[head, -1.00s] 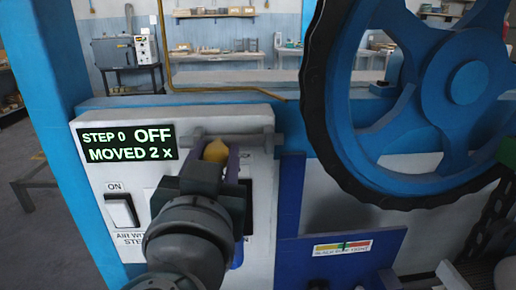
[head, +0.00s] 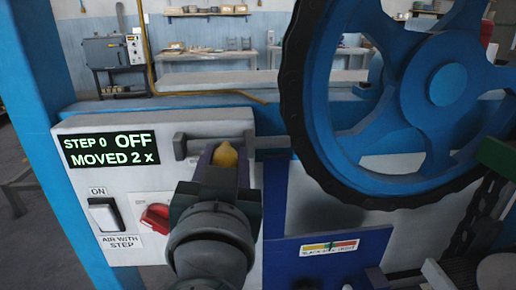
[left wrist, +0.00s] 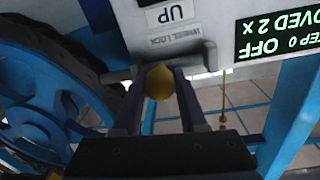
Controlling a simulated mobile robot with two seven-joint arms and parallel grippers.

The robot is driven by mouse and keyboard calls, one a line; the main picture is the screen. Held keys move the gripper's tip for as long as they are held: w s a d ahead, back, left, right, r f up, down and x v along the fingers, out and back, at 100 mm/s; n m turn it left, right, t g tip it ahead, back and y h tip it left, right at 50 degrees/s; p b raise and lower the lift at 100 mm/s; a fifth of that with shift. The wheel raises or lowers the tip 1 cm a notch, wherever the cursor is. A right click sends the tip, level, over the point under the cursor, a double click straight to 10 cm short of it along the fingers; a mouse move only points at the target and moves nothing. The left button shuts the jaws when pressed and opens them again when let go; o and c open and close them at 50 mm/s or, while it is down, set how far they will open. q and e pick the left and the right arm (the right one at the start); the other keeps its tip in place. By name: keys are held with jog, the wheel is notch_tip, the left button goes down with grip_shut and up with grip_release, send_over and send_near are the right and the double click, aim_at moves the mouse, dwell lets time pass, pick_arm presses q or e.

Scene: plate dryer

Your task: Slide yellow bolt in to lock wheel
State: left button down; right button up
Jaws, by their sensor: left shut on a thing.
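The yellow knob of the bolt (head: 227,154) sits in front of the grey bolt mount on the upper right of the white control panel. My left gripper (head: 225,166) is shut on the knob, which shows between its fingers in the left wrist view (left wrist: 159,82). A grey bolt rod (head: 272,142) sticks out past the panel's right edge to the dark rim of the blue wheel (head: 445,85). I cannot tell whether its end enters the wheel. A "WHEEL LOCK" label (left wrist: 174,35) is beside the knob.
The white panel has a display (head: 111,149) reading "STEP 0 OFF MOVED 2 x", a white rocker switch (head: 104,214) and a red knob (head: 155,217). A blue plate with a coloured gauge (head: 330,247) stands below the wheel. A blue post is at the left.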

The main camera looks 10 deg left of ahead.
pick_arm(q)
jog(key=c, duration=0.9)
grip_release()
jog(key=shift+d, duration=0.3)
jog(key=o, duration=0.4)
jog(key=shift+o, duration=0.2)
jog(key=shift+s, duration=0.25)
jog(key=v, duration=0.9)
jog(key=shift+s+p, duration=0.2)
jog(key=shift+p, duration=0.1)
